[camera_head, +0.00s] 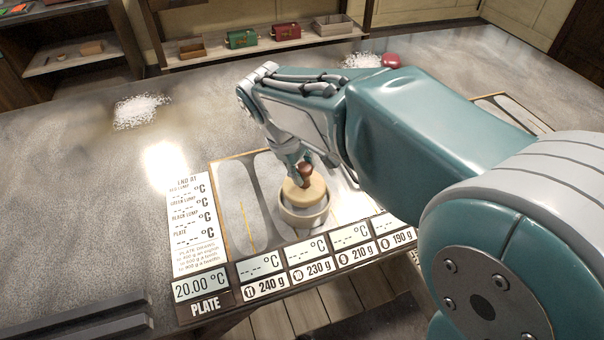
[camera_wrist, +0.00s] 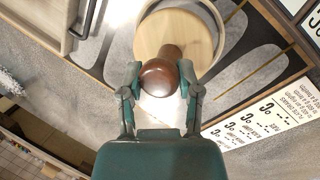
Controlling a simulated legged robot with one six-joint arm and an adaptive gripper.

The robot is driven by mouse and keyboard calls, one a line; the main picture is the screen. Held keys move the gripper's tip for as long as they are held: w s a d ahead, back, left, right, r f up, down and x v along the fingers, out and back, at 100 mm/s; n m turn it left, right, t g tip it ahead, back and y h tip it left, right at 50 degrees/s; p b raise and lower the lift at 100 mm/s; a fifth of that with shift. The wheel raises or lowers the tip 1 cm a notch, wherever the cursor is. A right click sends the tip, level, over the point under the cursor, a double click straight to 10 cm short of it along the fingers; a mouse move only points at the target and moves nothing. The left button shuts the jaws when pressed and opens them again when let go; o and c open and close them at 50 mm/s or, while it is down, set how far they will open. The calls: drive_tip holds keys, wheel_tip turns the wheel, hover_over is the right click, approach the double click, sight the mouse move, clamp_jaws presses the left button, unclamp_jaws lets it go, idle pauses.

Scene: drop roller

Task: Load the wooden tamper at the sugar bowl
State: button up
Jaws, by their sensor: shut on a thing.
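The wooden tamper has a dark brown rounded knob (camera_wrist: 160,78) and a broad pale wooden disc (camera_head: 303,190). My gripper (camera_head: 303,172) is shut on the brown knob, with one finger on each side of it in the wrist view. The sugar bowl (camera_head: 307,217) is a pale round vessel standing on the plate board. The disc sits at the bowl's mouth, inside its rim in the wrist view (camera_wrist: 214,32). The bowl's inside is mostly hidden by the disc, so I cannot tell what the disc rests on.
A board with grey long-shaped recesses (camera_head: 236,205) lies around the bowl, with temperature and weight labels (camera_head: 265,285) along its front. White grains (camera_head: 140,111) lie at the left back. A red object (camera_head: 391,61) lies at the back. The counter left is mostly clear.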

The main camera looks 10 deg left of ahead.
sight(307, 165)
drive_tip(key=shift+r, duration=1.75)
